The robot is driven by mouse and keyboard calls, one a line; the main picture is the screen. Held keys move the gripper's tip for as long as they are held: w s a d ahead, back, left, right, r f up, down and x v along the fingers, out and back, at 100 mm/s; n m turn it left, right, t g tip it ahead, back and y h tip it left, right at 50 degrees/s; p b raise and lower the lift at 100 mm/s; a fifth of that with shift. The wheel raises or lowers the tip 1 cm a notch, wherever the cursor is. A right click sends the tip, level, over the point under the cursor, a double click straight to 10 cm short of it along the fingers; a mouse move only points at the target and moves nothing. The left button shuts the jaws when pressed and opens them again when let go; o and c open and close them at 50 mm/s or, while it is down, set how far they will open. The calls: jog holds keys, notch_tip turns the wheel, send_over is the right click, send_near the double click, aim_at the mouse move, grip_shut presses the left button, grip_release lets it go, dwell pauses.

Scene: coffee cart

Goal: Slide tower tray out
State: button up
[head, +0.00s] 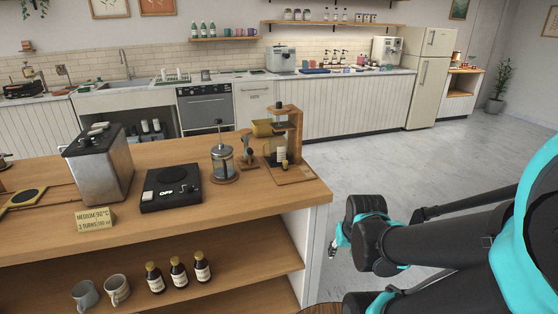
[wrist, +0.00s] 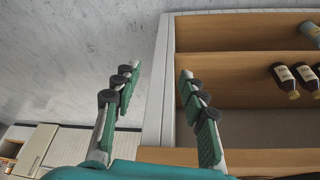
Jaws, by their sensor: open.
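A wooden drip tower (head: 299,128) stands at the right end of the counter, with glass parts in its frame. A flat wooden tray (head: 294,177) lies at its foot, its near part in front of the frame. A small dark bottle with a pale label (head: 284,165) is at the tray. My gripper (head: 336,247) is off the counter's right end, lower than the counter top and apart from the tower. In the wrist view my gripper (wrist: 156,72) is open and empty, its two fingers spread beside the shelf unit's edge. The tray is not in the wrist view.
A French press (head: 223,163), a black scale (head: 171,188) and a metal box (head: 100,165) stand on the counter (head: 215,203). Brown bottles (head: 178,273) and mugs sit on the shelf below. The floor right of the counter is clear.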

jog(key=shift+c, duration=0.4)
jog(key=shift+w+r, duration=0.1)
jog(key=shift+w, duration=0.1)
jog(key=shift+c, duration=1.2)
jog(key=w+a+r+n+y, duration=0.1)
jog(key=w+r+n, duration=0.1)
jog(key=w, duration=0.3)
jog(key=w+a+r+n+y, duration=0.1)
jog(key=w+a+r+n, duration=0.1)
jog(key=w+r, duration=0.3)
jog(key=w+a+r+n+y, duration=0.1)
jog(key=w+r+n+y, duration=0.1)
jog(key=w, duration=0.4)
jog(key=shift+w+a+r, duration=0.1)
jog(key=shift+w+r, duration=0.1)
jog(key=shift+r, duration=0.25)
jog(key=shift+w+a+r, duration=0.1)
jog(key=shift+w+r, duration=0.05)
jog(key=shift+r, duration=0.3)
jog(key=shift+c, duration=0.3)
jog(key=n+y, duration=0.4)
jog(key=n, duration=0.3)
send_near(286, 161)
jog(key=x, duration=1)
jog(key=shift+w+a+f, duration=0.15)
jog(key=shift+f, duration=0.05)
jog(key=shift+c, duration=0.5)
grip_shut()
